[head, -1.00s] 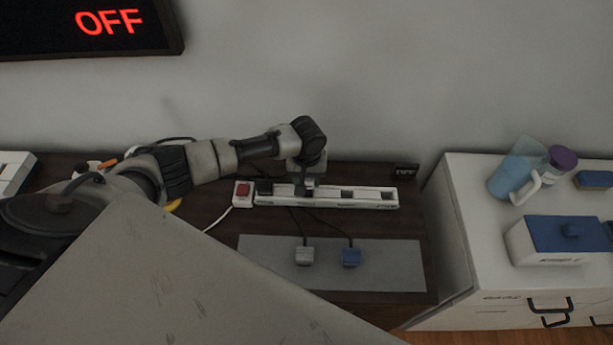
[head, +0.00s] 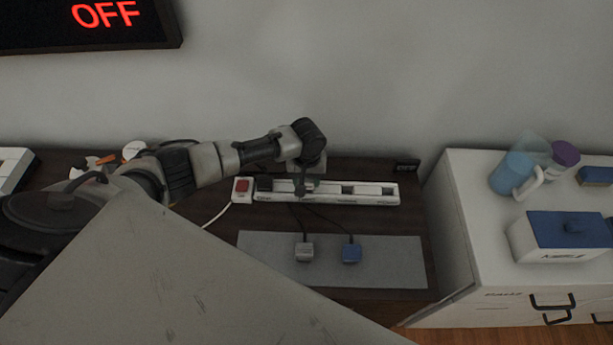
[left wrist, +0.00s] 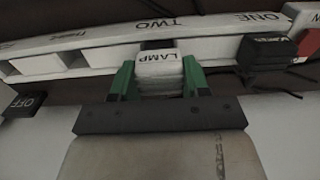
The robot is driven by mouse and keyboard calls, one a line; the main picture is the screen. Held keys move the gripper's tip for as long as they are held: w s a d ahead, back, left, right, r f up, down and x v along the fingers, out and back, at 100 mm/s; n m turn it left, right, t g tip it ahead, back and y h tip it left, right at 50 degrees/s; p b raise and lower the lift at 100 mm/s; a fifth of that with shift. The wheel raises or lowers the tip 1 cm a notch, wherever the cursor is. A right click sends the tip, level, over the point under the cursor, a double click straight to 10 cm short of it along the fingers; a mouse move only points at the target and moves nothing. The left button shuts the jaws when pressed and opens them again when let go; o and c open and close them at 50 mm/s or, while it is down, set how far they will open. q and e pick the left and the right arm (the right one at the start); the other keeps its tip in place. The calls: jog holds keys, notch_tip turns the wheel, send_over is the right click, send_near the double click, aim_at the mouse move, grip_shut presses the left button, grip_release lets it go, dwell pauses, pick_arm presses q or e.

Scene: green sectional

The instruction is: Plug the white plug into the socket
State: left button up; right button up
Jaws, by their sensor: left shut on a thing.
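A white plug marked LAMP (left wrist: 157,62) is between the green fingers of my left gripper (left wrist: 160,80), which is shut on it. In the left wrist view it lines up with the second socket of the white power strip (left wrist: 95,58); I cannot tell how deep it sits. In the head view my left gripper (head: 302,190) points down onto the power strip (head: 328,196), and the arm partly hides the plug. A black plug (left wrist: 265,50) sits in socket one, beside the red switch (head: 242,185). My right gripper is not in view.
A grey mat (head: 390,270) in front of the strip holds a light grey plug (head: 304,252) and a blue plug (head: 352,254), both corded. A white cabinet (head: 465,225) stands at right. A wall display (head: 60,35) reads OFF.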

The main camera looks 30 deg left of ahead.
pick_arm(q)
jog(key=shift+f+b, duration=0.4)
jog(key=shift+f, duration=0.45)
jog(key=o, duration=1)
notch_tip(320, 180, up, 11)
jog(key=shift+f, duration=0.1)
jog(key=shift+s, duration=0.1)
